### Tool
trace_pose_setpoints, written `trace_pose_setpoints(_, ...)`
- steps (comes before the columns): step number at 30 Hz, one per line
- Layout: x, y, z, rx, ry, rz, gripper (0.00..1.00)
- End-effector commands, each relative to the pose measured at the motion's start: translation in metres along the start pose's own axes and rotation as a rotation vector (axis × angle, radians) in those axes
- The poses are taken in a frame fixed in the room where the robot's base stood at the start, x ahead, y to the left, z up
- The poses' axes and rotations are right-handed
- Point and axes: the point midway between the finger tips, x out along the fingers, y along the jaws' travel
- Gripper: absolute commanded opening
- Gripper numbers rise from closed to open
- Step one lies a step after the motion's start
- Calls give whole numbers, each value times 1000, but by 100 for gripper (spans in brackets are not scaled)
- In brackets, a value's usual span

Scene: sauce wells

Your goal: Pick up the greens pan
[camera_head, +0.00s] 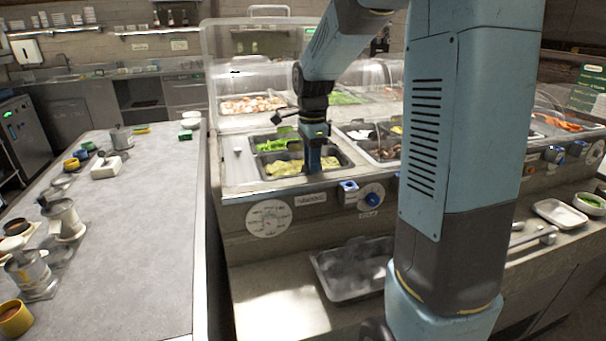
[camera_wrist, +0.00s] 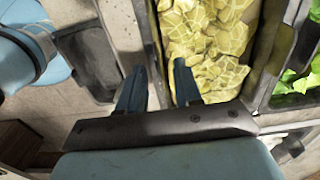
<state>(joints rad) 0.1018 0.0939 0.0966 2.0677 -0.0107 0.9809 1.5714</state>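A pan of bright green leaves (camera_head: 272,145) sits in the counter's wells, at the back left; part of it shows at the right edge of the wrist view (camera_wrist: 298,88). A dark pan of yellow-green chopped food (camera_head: 286,167) sits in front of it and fills the upper middle of the wrist view (camera_wrist: 208,40). Contact with the rim cannot be told.
An empty dark tray (camera_head: 350,270) lies on the lower front ledge. A clear sneeze guard (camera_head: 225,75) stands behind the wells. More food pans (camera_head: 385,150) are to the right. A grey table (camera_head: 140,230) with cups and canisters is at the left.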

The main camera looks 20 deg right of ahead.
Motion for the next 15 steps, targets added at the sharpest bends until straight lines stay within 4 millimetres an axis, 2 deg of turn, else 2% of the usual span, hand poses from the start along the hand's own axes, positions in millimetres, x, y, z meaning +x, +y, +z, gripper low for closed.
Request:
trace_pose_setpoints(2,0,0,0,0,0,0,33)
trace_pose_setpoints(12,0,0,0,0,0,0,1)
trace_pose_setpoints(15,0,0,0,0,0,0,0)
